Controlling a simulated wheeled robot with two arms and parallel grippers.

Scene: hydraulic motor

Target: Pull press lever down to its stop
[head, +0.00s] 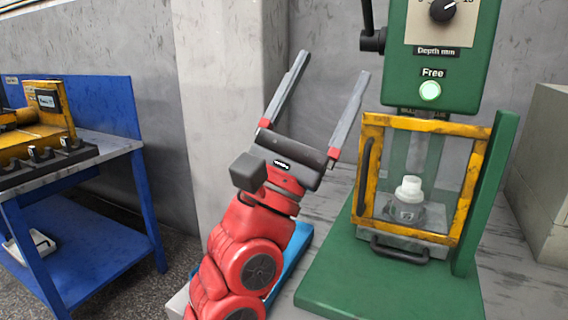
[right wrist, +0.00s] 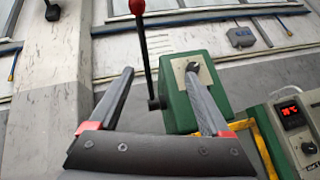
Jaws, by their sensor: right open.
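The green press (head: 480,60) stands at the right in the head view. Its black lever (head: 367,15) rises from a hub (head: 372,40) on the press head's left side, with its top cut off. In the right wrist view the whole lever (right wrist: 146,50) points up, slightly tilted, with a red knob (right wrist: 137,7). My right gripper (head: 334,65) is open and empty, left of and below the hub. In the right wrist view the lever lines up between the fingers of that gripper (right wrist: 160,73); it is not gripped. My left gripper is out of view.
A yellow-framed guard (head: 367,170) covers a white-topped part (head: 409,190) on the press. A lamp (head: 430,91) labelled "Free" glows pale green. A blue tray (head: 292,262) lies behind my right arm. A blue workbench (head: 140,190) stands at left; a concrete pillar (head: 215,90) is behind.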

